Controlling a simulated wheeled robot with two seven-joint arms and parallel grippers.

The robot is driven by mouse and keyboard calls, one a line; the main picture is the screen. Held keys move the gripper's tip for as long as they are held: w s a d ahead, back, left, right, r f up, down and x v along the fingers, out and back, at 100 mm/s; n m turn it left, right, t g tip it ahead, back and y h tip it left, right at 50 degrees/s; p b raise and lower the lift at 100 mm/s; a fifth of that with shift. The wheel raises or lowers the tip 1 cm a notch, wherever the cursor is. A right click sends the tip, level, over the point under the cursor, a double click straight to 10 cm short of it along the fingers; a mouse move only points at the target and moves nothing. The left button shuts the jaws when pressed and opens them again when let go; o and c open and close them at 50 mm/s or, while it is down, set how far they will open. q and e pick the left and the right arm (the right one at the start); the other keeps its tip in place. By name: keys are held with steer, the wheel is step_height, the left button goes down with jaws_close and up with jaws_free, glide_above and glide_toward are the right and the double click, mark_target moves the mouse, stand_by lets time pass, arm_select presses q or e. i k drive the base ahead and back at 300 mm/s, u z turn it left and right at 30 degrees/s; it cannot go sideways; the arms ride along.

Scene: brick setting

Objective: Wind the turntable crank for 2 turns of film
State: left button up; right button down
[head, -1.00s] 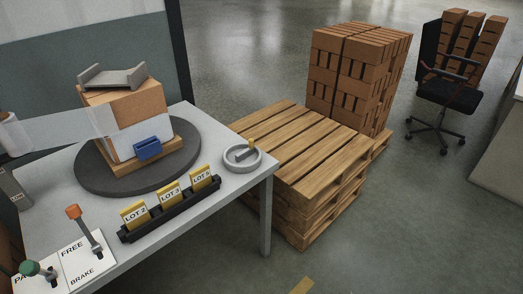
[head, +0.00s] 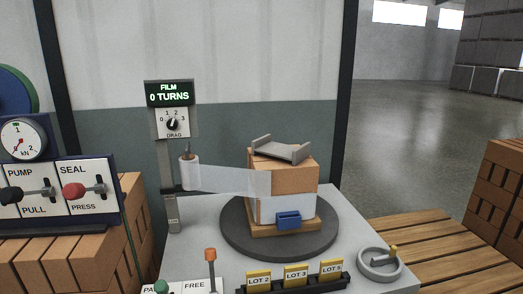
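The turntable (head: 234,236) is a dark round disc on a grey table. A wrapped brick stack (head: 294,182) sits on it, with a grey bracket-like piece on top and a blue clip on its front. A film roll (head: 190,173) stands left, its clear film (head: 228,180) stretched to the stack. The crank (head: 381,262) is a pale round wheel with a yellowish knob at the table's right front corner. The display (head: 168,93) reads "FILM 0 TURNS", above a drag dial (head: 173,123). Neither gripper is in view.
A rack with yellow lot cards (head: 296,277) stands at the table's front, beside an orange-knobbed lever (head: 211,256). A pump and seal panel (head: 52,188) with a gauge stands left above bricks. Wooden pallets (head: 445,245) and bricks (head: 505,190) are right.

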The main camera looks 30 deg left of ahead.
mark_target(379, 264)
steer(key=k, duration=0.65)
steer(key=z, duration=0.9)
steer(key=i, duration=1.75)
steer(key=u, duration=0.55)
